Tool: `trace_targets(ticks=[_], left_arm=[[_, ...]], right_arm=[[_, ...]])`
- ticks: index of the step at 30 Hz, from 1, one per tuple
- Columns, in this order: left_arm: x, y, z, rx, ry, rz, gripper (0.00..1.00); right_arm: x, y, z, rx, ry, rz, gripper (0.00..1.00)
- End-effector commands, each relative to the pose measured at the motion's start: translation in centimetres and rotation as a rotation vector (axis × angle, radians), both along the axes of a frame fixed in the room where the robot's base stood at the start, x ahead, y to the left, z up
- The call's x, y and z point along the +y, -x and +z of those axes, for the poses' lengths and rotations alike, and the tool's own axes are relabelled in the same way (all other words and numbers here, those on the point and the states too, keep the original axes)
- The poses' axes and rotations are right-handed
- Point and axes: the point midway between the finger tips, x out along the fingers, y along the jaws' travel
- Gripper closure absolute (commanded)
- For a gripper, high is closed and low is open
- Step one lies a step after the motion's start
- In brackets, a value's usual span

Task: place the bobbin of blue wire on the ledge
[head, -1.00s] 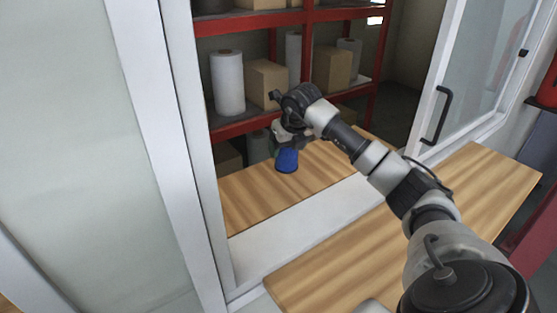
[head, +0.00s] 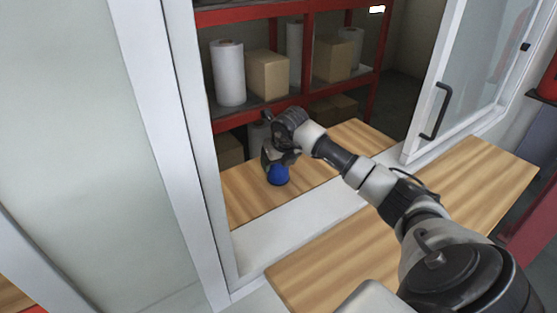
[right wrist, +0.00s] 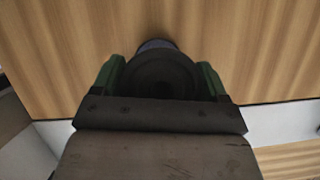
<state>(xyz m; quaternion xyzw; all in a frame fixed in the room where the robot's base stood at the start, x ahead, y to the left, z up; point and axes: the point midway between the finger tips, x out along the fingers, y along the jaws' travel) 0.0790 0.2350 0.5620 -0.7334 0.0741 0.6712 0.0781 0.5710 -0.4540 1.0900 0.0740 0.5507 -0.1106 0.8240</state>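The bobbin of blue wire (head: 278,175) is under my right gripper, over the far wooden ledge (head: 330,160) beyond the window frame. My right gripper (head: 272,161) points down and is shut on the bobbin. In the right wrist view, the bobbin's dark round end (right wrist: 163,75) sits between the two green fingers (right wrist: 161,80), with the wood grain of the ledge around it. The bobbin is at or just above the wood; I cannot tell whether it touches. My left gripper is not in view.
A white sill (head: 300,217) divides the far ledge from a nearer wooden ledge (head: 340,255). A white frame post (head: 195,150) stands left of the arm, and a sliding glass pane with a black handle (head: 436,111) is at right. Red shelves (head: 275,105) with boxes and rolls stand behind.

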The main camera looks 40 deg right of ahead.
Motion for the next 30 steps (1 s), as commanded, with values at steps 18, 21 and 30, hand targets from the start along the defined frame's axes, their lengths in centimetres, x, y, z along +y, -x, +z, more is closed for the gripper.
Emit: trace_targets(ticks=[18, 21, 30], left_arm=[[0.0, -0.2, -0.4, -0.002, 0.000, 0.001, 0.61], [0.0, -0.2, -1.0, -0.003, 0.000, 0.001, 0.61], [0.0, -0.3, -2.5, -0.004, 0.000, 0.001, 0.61]], right_arm=[[0.1, 0.5, 1.8, -0.005, 0.002, 0.000, 0.03], [0.3, 1.3, 3.7, -0.006, 0.003, 0.001, 0.03], [1.0, 3.6, 9.4, -0.005, 0.001, 0.000, 0.03]])
